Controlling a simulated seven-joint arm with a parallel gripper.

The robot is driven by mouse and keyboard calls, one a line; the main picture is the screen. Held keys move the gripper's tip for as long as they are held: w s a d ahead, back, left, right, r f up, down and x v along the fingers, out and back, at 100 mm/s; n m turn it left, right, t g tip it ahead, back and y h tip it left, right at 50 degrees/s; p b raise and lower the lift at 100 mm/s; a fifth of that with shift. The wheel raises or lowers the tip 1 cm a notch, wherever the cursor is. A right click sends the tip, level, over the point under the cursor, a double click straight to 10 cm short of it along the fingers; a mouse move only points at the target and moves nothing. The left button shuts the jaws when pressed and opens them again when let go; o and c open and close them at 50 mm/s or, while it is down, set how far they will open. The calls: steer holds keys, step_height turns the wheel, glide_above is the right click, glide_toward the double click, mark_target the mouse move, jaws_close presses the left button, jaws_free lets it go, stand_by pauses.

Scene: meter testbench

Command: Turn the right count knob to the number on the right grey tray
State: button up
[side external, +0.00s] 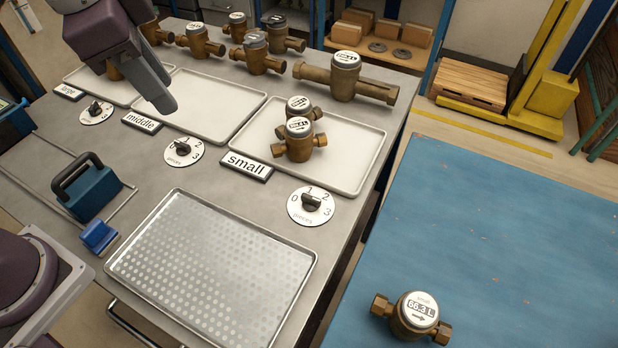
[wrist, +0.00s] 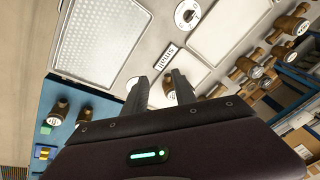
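The right count knob (side external: 311,203) is a black knob on a white dial marked 0 to 3, in front of the "small" label (side external: 247,166). Its exact pointing direction is hard to tell. The right grey tray (side external: 352,150) holds two brass meters, a front one (side external: 298,146) and one close behind it (side external: 298,106). My gripper (side external: 160,98) is above the left and middle trays, far from the right knob. In the wrist view its two fingers (wrist: 157,90) are apart with nothing between them. The "small" label also shows in the wrist view (wrist: 168,56).
A middle knob (side external: 182,150) and a left knob (side external: 96,110) sit by their labels. A perforated metal tray (side external: 210,270) lies empty in front. Several brass meters stand along the back, including a large one (side external: 345,78). Another meter (side external: 415,315) stands on the blue surface (side external: 500,240).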

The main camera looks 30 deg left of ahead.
steer(key=w+d+f+m+g, duration=0.1)
steer(key=w+d+f+m, duration=0.2)
steer(key=w+d, duration=0.15)
steer(key=m+g, duration=0.2)
steer(key=m, duration=0.5)
glide_above(311, 197)
step_height(311, 197, down, 12)
steer(key=shift+a+r, duration=0.1)
steer(key=shift+a, duration=0.05)
step_height(311, 197, down, 7)
steer(key=shift+r, duration=0.1)
steer(key=shift+f, duration=0.4)
steer(key=shift+c, duration=0.2)
jaws_close()
